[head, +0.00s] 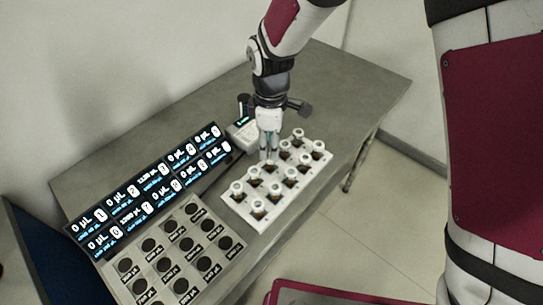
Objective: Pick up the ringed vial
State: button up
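A white rack (232,201) holds two rows of small brown vials with pale caps, such as the front vial (258,210) and the far right vial (318,149). At this size I cannot tell which vial carries a ring. My gripper (268,155) points down over the back row, at about its middle. Its fingertips are close to a vial there and partly hide it. I cannot tell whether the fingers touch it or how far apart they are.
A dark display panel (150,190) with two rows of lit readouts stands left of the rack. In front of it lies a pale board (160,231) with dark round spots and labels. A small white device (243,134) is behind my gripper. The grey bench (350,85) is clear at the back right.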

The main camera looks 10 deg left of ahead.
aim_at(270, 164)
jog(key=shift+w+a+f+p, duration=0.1)
jog(key=shift+f+p, duration=0.3)
jog(key=shift+f, duration=1.4)
jog(key=shift+w+a+f+p, duration=0.1)
jog(key=shift+f+p, duration=0.25)
jog(key=shift+f, duration=1.45)
jog(key=shift+c, duration=0.2)
grip_shut()
